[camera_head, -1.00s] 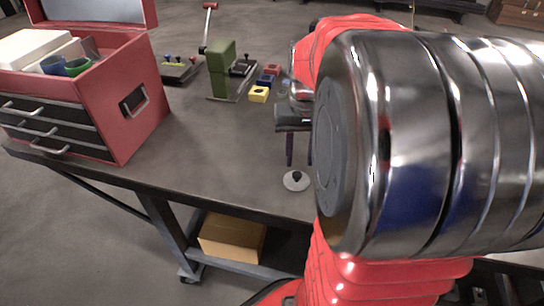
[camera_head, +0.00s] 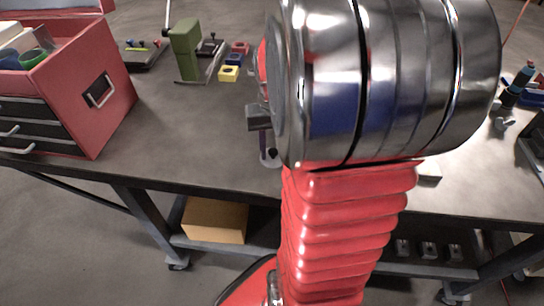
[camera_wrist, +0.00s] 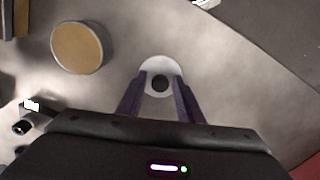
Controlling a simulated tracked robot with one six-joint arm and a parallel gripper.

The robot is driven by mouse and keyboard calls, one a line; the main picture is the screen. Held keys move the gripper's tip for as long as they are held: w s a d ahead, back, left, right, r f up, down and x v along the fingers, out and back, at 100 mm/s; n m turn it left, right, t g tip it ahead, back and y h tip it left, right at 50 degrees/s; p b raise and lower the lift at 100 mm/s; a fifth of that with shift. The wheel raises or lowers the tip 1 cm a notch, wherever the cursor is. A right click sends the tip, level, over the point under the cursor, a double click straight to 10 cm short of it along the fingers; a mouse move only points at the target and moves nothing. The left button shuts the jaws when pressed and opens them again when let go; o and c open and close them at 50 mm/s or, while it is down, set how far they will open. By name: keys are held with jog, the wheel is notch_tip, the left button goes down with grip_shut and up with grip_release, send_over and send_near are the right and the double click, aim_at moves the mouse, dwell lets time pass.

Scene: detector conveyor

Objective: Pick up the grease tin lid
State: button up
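The grease tin lid, a pale disc with a dark round knob, lies on the workbench; in the wrist view the lid (camera_wrist: 160,65) is straight ahead of my gripper. My gripper (camera_wrist: 161,78) has its two purple fingers apart, one on each side of the knob, with a gap visible on both sides. In the head view the lid (camera_head: 267,162) is partly hidden by my gripper (camera_head: 266,150) and arm. The fingers reach down close to the lid; whether they touch it I cannot tell.
A round tin with a tan top (camera_wrist: 78,47) stands left of the lid in the wrist view. Bench between is clear.

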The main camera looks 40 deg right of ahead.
aim_at(273, 151)
jog(key=shift+f, duration=0.15)
dwell(0.4)
grip_shut()
dwell(0.4)
notch_tip(273, 151, up, 10)
dwell(0.5)
jog(key=shift+s, duration=0.1)
dwell(0.4)
